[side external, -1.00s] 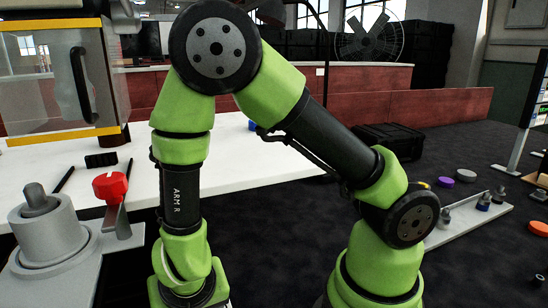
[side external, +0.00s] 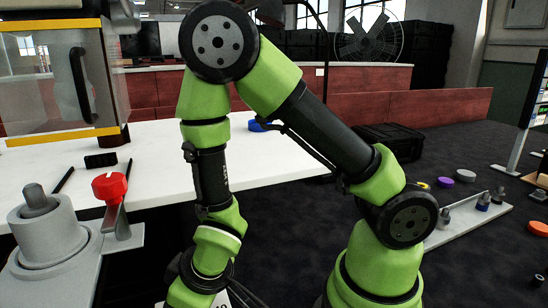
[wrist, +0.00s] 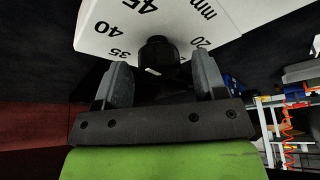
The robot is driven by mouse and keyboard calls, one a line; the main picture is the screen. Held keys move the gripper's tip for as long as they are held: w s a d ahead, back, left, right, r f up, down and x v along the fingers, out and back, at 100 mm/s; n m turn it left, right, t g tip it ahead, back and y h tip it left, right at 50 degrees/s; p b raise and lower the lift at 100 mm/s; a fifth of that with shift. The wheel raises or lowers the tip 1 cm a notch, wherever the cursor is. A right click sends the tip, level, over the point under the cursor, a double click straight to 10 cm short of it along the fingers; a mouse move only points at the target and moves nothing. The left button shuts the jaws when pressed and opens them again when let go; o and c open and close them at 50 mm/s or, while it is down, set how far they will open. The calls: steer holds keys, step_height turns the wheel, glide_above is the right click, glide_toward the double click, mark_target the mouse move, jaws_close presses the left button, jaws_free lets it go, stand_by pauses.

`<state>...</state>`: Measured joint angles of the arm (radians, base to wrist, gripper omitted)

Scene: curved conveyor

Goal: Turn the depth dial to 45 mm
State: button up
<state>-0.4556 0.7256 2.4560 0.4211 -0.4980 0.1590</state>
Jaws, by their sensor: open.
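The depth dial's white plate (wrist: 185,22) fills the top of the wrist view. It is printed with 35, 40, 45, 20 and mm. A black knob (wrist: 158,50) stands out from it, with a small white mark (wrist: 153,71) at its near edge. My gripper (wrist: 161,72) is open, with one grey finger on each side of the knob and a visible gap on both sides. In the side view a corner of a white plate (side external: 238,299) shows at the bottom edge beside my wrist; the knob and fingers cannot be made out there.
A red-topped lever (side external: 110,187) and a grey cylindrical fixture (side external: 43,235) stand at the left. A white table (side external: 160,165) lies behind my arm with a blue object (side external: 259,126) on it. A pale board with pegs (side external: 470,222) is at the right.

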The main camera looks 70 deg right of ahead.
steer(key=n+y, duration=0.1)
steer(key=n, duration=0.3)
steer(key=shift+y, duration=0.3)
steer(key=n, duration=0.2)
steer(key=n+g+y, duration=0.1)
steer(key=n, duration=0.2)
steer(key=shift+g, duration=0.3)
steer(key=d+r+m+t+h, duration=0.2)
steer(key=d+r+m+t, duration=0.15)
steer(key=d+r, duration=0.45)
steer(key=d+r+m+t+h, duration=0.25)
steer(key=d+r+m, duration=0.2)
steer(key=r, duration=0.85)
steer(key=s+a+r+m+g+y, duration=0.1)
steer(key=s+a+r+m+y, duration=0.2)
steer(key=s, duration=0.7)
steer(key=shift+s+a+m+g, duration=0.3)
steer(key=shift+a+m, duration=0.9)
steer(key=shift+m, duration=0.6)
